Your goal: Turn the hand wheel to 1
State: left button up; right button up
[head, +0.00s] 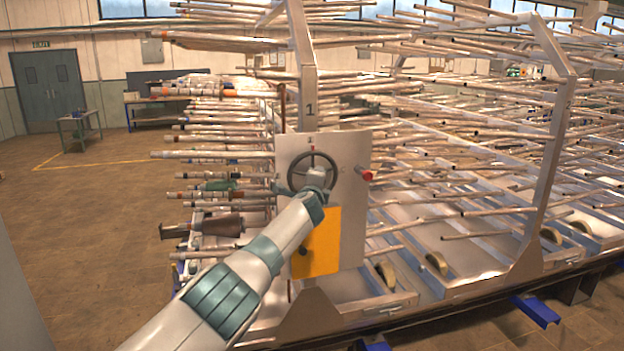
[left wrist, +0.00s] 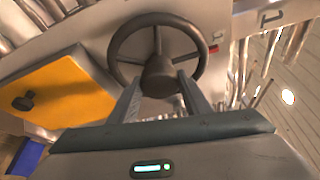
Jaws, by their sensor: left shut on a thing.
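The hand wheel (head: 312,154) is a dark, spoked ring on a pale upright panel (head: 350,150). My left arm comes in from lower left, and its gripper (head: 317,178) is at the wheel, covering part of its lower right. In the left wrist view the wheel (left wrist: 158,18) is seen close up. The two fingers of my left gripper (left wrist: 158,84) reach to either side of its hub and are shut on the wheel. The exact finger contact is hard to see. A "1" (head: 310,109) is marked on the post above the wheel. My right gripper is out of view.
A red knob (head: 367,175) sticks out right of the wheel. A yellow box (head: 322,240) with a black knob (left wrist: 24,101) is below it. Racks of long rods (head: 450,160) stand behind and to the right. The floor at left (head: 90,220) is clear.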

pick_arm(q)
jog(key=o, duration=1.5)
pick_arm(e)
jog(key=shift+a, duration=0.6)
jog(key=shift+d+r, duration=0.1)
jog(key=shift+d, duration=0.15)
pick_arm(q)
jog(key=shift+s+d+p, duration=0.1)
jog(key=shift+p, duration=0.2)
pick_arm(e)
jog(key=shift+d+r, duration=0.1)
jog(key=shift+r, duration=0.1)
